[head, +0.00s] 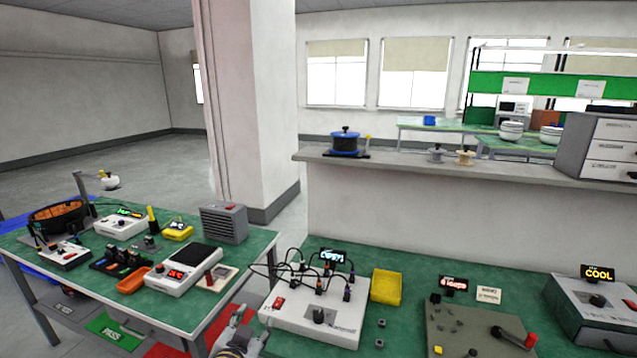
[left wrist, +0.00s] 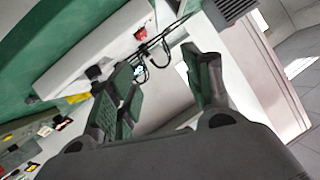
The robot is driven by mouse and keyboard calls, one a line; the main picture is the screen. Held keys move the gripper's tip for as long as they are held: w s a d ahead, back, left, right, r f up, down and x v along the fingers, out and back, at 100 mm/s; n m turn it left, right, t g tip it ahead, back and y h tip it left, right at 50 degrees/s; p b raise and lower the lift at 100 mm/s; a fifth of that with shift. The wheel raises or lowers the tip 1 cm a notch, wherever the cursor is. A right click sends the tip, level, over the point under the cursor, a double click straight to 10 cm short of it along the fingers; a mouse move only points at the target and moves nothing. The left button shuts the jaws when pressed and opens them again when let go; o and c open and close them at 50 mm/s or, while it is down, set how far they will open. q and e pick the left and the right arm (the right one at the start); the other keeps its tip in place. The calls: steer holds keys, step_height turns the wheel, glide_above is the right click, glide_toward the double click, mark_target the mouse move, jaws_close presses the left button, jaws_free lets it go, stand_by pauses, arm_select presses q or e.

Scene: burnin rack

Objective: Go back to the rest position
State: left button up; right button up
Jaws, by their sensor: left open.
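My left gripper (head: 240,335) shows at the bottom of the head view, at the left front of the white burn-in unit (head: 315,312). In the left wrist view, its two green-padded fingers (left wrist: 165,92) stand apart with nothing between them. The white unit with black cables also shows beyond the fingers in the left wrist view (left wrist: 85,60). My right gripper is in neither view.
A yellow bin (head: 386,287) stands right of the white unit. Farther right are a board with small parts (head: 470,325) and a grey box (head: 595,310). A left table holds a power supply (head: 183,270) and several tools. A gap separates the tables.

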arm_select(q)
steer(key=s+a+f+n+g, duration=0.25)
steer(key=s+f+g, duration=0.25)
steer(key=s+f, duration=0.45)
steer(key=s+a+f+n+g, duration=0.1)
steer(key=s+a+f+g, duration=0.35)
steer(key=s+f, duration=0.5)
steer(key=s+a+f+g+p, duration=0.1)
steer(key=s+a+f, duration=0.15)
steer(key=f, duration=1.45)
steer(key=s+a+f+g, duration=0.1)
steer(key=s+f, duration=0.2)
steer(key=f, duration=1.5)
steer(key=s+a+f, duration=0.3)
steer(key=s+f, duration=0.3)
steer(key=s, duration=0.3)
steer(key=s+a+f+m+y+p, duration=0.1)
steer(key=s+a+f, duration=0.2)
steer(key=s+f, duration=0.4)
steer(key=shift+s+a+f+g, duration=0.25)
steer(key=shift+s+a+g, duration=0.1)
steer(key=shift+s, duration=0.7)
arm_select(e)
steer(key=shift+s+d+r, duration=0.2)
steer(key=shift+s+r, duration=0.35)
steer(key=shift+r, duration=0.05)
